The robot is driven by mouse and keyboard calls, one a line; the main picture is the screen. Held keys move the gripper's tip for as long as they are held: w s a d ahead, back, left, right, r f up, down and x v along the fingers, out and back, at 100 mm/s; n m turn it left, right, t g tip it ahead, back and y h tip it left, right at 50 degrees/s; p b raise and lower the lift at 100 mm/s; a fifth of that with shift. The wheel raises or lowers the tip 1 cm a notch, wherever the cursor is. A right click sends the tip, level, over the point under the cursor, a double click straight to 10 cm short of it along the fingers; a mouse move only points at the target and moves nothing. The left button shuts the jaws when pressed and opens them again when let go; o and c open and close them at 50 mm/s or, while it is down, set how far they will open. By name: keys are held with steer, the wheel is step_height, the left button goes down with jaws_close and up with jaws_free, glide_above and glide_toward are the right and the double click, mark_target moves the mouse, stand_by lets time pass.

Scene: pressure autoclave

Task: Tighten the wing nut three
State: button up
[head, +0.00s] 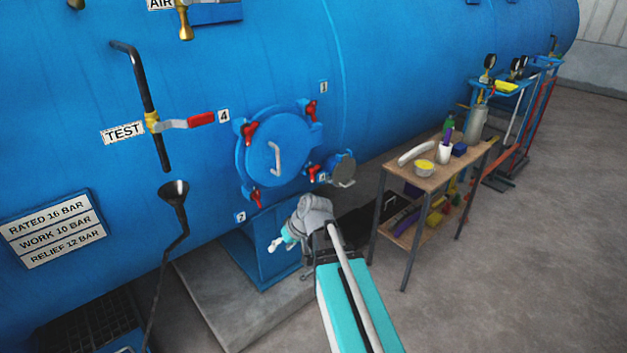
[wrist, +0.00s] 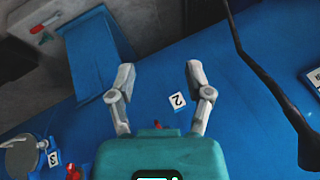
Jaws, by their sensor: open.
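Wing nut three (head: 314,173) is a small red nut at the lower right rim of the round blue hatch (head: 260,160), beside a small label. In the wrist view a red nut (wrist: 73,172) shows at the bottom left edge, below the label marked 3 (wrist: 53,158). My gripper (head: 277,243) is below the hatch in the head view, apart from wing nut three. In the wrist view my gripper (wrist: 160,78) is open and empty, its two grey fingers spread. The label marked 2 (wrist: 177,101) shows between them. A small red part (wrist: 157,124) is mostly hidden behind the gripper body.
A small round grey port (head: 343,167) sits right beside wing nut three. A dark funnel pipe (head: 174,194) stands left of the hatch; it crosses the wrist view's right side (wrist: 260,72). A blue support (head: 272,258) is below. A wooden table (head: 437,179) with items stands right.

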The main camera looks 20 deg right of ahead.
steer(key=w+d+t+y+b, duration=0.3)
steer(key=w+d+t+b, duration=0.3)
steer(key=w+d, duration=0.35)
steer(key=m+t+h+b, duration=0.3)
steer(key=m+t+b, duration=0.15)
steer(key=t, duration=0.25)
glide_toward(314, 171)
steer(key=v, duration=0.4)
steer(key=shift+w+f+n, duration=0.25)
steer(key=shift+n, duration=0.1)
steer(key=shift+w, duration=0.1)
steer(key=x, duration=1.3)
steer(key=shift+w+a+r, duration=0.25)
steer(key=shift+w+a, duration=0.05)
jaws_close()
